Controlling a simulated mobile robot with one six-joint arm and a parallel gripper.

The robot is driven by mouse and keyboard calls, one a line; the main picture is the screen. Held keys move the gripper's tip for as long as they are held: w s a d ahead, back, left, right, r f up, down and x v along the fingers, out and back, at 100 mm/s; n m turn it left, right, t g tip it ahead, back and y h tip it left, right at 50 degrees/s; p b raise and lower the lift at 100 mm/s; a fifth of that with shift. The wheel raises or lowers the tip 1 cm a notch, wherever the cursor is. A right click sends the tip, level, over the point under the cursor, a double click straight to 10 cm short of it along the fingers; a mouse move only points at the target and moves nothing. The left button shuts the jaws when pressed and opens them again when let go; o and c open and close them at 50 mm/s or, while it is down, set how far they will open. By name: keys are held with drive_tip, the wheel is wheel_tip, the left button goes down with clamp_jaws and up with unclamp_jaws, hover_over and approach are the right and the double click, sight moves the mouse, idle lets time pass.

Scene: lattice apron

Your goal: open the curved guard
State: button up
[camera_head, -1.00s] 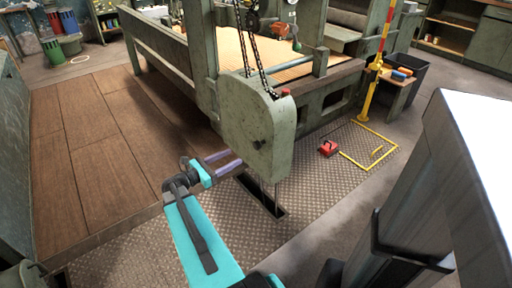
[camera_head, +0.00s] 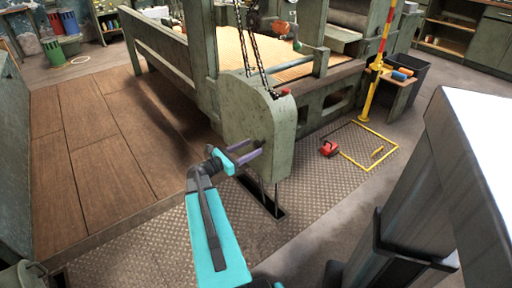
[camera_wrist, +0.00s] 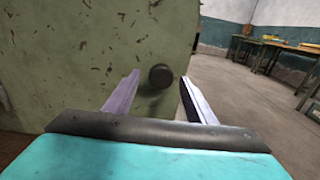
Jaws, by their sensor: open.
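The curved guard (camera_head: 264,125) is a worn green metal cover with a rounded top, standing at the near corner of the loom-like machine. It also fills the left of the wrist view (camera_wrist: 75,60). A dark round knob (camera_wrist: 161,76) sticks out of its face. My gripper (camera_head: 250,151) is in front of the guard with its two purple fingers pointing at it. In the wrist view my gripper (camera_wrist: 156,95) is open, and the knob shows between the fingertips, a little beyond them. I cannot tell whether the fingers touch the guard. The guard looks closed.
Chains (camera_head: 257,50) run down into the guard's top. A dark floor slot (camera_head: 262,196) lies below it. Brown floor panels (camera_head: 95,160) lie clear at left.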

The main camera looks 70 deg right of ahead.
sight(255, 146)
drive_tip(key=shift+x, duration=1.85)
